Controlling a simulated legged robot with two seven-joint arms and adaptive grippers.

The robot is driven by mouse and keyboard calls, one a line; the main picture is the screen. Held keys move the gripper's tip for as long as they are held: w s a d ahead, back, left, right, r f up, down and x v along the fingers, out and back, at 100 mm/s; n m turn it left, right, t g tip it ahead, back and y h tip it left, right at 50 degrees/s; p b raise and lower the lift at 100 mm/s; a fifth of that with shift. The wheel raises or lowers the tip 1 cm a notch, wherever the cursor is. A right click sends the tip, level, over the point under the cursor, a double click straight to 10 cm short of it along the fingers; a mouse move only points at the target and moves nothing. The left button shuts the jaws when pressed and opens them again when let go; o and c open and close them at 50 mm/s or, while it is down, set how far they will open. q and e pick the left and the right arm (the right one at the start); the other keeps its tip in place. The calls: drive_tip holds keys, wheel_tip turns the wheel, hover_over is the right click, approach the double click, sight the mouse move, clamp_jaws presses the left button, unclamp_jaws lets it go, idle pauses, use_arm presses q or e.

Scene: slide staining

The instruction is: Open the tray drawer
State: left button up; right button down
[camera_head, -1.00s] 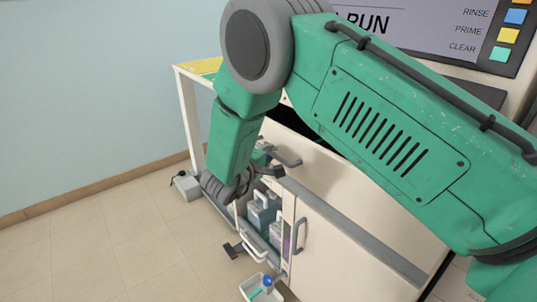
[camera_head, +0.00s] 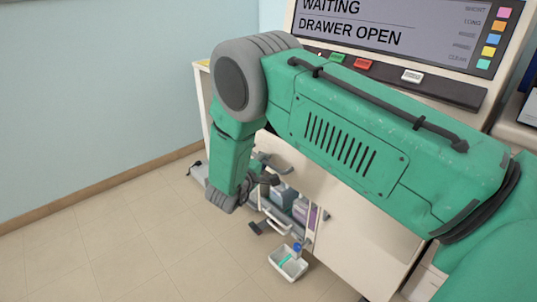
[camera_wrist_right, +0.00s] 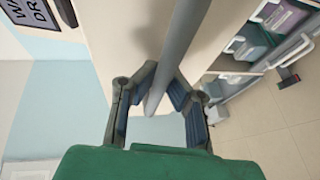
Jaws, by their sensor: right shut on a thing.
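My right gripper (camera_head: 262,172) hangs at the front of the white staining machine (camera_head: 365,240), largely behind my green forearm. In the right wrist view my right gripper (camera_wrist_right: 160,98) has its two fingers on either side of a grey bar handle (camera_wrist_right: 180,55), closed on it. A grey handle piece (camera_head: 277,161) shows beside the gripper in the head view. The tray drawer itself is mostly hidden by my arm, so how far it stands out cannot be seen. The screen (camera_head: 385,22) reads "WAITING" and "DRAWER OPEN". My left gripper is out of view.
Below the gripper, an open lower compartment holds several bottles (camera_head: 282,196). A white basin (camera_head: 288,265) with a blue-topped item stands on the floor in front. Coloured buttons (camera_head: 362,64) line the panel under the screen. The tiled floor (camera_head: 130,245) to the left is clear.

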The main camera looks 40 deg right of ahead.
drive_tip(key=shift+s+a+f, duration=0.15)
drive_tip(key=shift+a, duration=1.05)
drive_tip(key=c, duration=1.6)
unclamp_jaws()
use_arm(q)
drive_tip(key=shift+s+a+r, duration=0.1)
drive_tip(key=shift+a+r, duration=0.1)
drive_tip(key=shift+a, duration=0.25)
use_arm(e)
drive_tip(key=shift+o, duration=0.2)
drive_tip(key=v, duration=1.2)
drive_tip(key=shift+a, duration=0.35)
drive_tip(key=shift+d, duration=0.1)
